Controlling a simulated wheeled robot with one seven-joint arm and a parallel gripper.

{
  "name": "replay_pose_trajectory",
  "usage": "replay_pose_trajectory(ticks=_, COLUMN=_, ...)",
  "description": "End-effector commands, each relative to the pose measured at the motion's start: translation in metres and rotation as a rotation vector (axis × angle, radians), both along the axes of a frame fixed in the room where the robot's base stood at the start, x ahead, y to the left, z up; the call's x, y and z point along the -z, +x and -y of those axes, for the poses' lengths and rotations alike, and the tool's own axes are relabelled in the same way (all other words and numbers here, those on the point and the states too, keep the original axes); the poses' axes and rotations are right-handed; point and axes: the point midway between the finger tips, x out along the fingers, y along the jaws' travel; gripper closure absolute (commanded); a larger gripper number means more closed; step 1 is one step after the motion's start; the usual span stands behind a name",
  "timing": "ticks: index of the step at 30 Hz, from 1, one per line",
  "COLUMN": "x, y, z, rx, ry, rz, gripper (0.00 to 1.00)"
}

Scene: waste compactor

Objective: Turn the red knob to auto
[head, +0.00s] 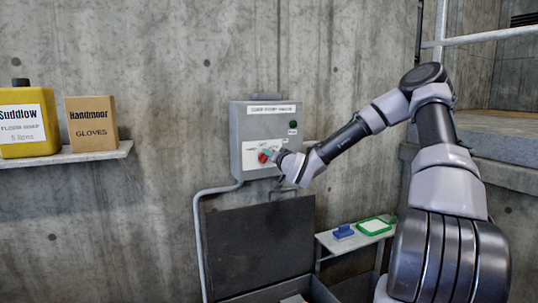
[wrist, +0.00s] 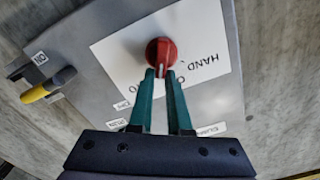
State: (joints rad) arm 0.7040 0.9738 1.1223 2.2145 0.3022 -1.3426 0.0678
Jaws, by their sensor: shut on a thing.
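The red knob (head: 263,157) sits on the lower part of the grey control box, on a white label plate. In the wrist view, which is upside down to the lettering, the red knob (wrist: 160,48) has its pale pointer mark toward the bottom of the picture, between my fingertips. HAND is readable to the right of the knob; other lettering beyond it is mostly hidden by my fingers. My gripper (wrist: 160,74) is shut on the knob's pointer end, with a green finger on each side. In the head view my gripper (head: 274,157) reaches the box from the right.
A shelf (head: 70,157) with a yellow jug (head: 28,145) and gloves box (head: 91,140) is left. An open dark lid (head: 258,245) stands below.

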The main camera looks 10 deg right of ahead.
Motion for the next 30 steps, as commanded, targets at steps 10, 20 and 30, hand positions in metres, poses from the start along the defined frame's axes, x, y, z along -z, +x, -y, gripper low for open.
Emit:
replay_pose_trajectory(ticks=10, x=0.0066, y=0.0009, z=0.0029, rx=-0.002, ry=0.212, rz=-0.067, gripper=1.0)
replay_pose_trajectory(ticks=20, x=0.0079, y=0.0008, z=0.0035, rx=-0.002, ry=0.287, rz=-0.088, gripper=1.0)
replay_pose_trajectory(ticks=30, x=0.0079, y=0.0006, z=0.0028, rx=-0.004, ry=0.293, rz=-0.09, gripper=1.0)
